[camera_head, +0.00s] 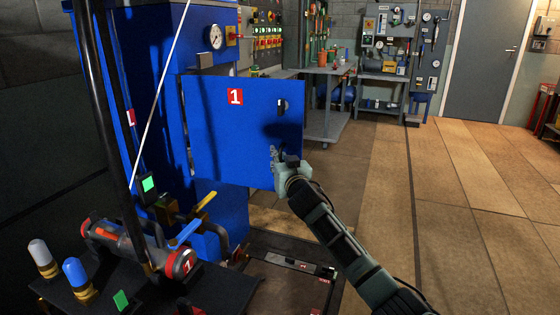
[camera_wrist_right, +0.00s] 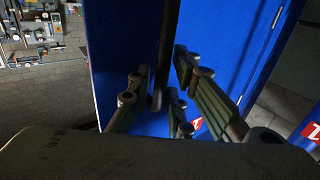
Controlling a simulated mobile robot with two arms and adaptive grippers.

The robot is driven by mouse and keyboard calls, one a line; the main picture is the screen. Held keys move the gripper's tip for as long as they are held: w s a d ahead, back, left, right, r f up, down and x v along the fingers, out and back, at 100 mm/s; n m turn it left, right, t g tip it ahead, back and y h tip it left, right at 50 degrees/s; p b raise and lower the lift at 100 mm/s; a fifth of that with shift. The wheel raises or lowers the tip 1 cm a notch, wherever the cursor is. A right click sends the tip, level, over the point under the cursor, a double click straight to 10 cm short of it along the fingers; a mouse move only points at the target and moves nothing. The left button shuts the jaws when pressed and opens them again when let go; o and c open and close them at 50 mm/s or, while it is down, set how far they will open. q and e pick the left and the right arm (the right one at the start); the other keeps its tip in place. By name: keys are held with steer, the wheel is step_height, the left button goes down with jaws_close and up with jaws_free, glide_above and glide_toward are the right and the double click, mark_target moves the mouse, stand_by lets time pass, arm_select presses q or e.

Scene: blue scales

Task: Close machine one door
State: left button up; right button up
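The blue door of machine one (camera_head: 235,140) carries a red label with a white "1". It stands swung open from the blue machine cabinet (camera_head: 140,60), with a small dark latch or handle (camera_head: 282,106) near its right edge. My right gripper (camera_head: 278,156) is in front of the door's lower right part. In the right wrist view my right gripper's fingers (camera_wrist_right: 158,98) are spread, with the blue door surface (camera_wrist_right: 120,45) close beyond them. A dark upright bar shows between the fingers; I cannot tell whether they touch it. My left gripper is not in view.
Pipes and valves with a yellow lever (camera_head: 200,205) and a blue lever (camera_head: 187,234) stand at the lower left. A workbench (camera_head: 325,70) and tool board (camera_head: 400,45) are at the back. The tiled floor (camera_head: 470,200) is clear on the right.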

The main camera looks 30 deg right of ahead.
jaws_close()
stand_by(0.3)
steer(key=shift+d, duration=0.15)
